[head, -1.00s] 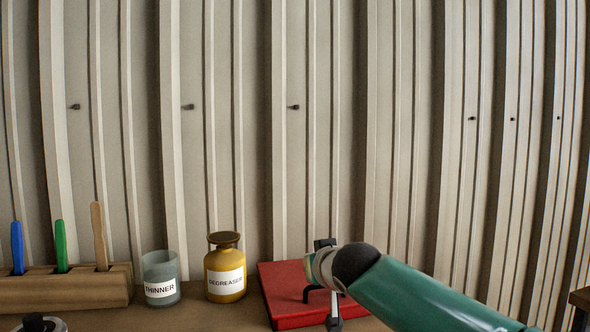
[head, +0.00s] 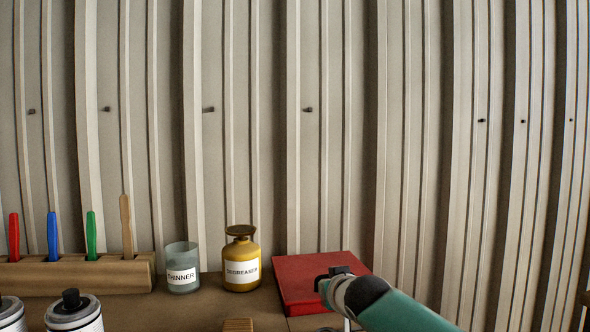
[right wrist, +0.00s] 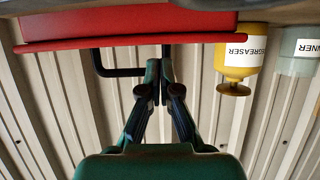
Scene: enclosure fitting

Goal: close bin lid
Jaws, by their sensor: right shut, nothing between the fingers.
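The red bin (head: 310,280) stands on the bench against the ribbed wall. Its red lid (right wrist: 130,43) lies flat along the bin's rim, and I see no gap. The right wrist view shows the bin upside down. A black bar handle (right wrist: 104,68) stands out from the lid. My right gripper (right wrist: 160,68) is shut and empty, with its fingertips at the handle, overlapping it in the picture; I cannot tell whether they touch. In the head view my right arm covers the bin's near right part and the handle. My left gripper is not in view.
A yellow degreaser bottle (head: 241,258) and a thinner jar (head: 182,268) stand left of the bin. A wooden block (head: 75,275) holds several coloured-handled tools. Cans (head: 73,312) stand at the front left. Bare bench (head: 215,305) lies between.

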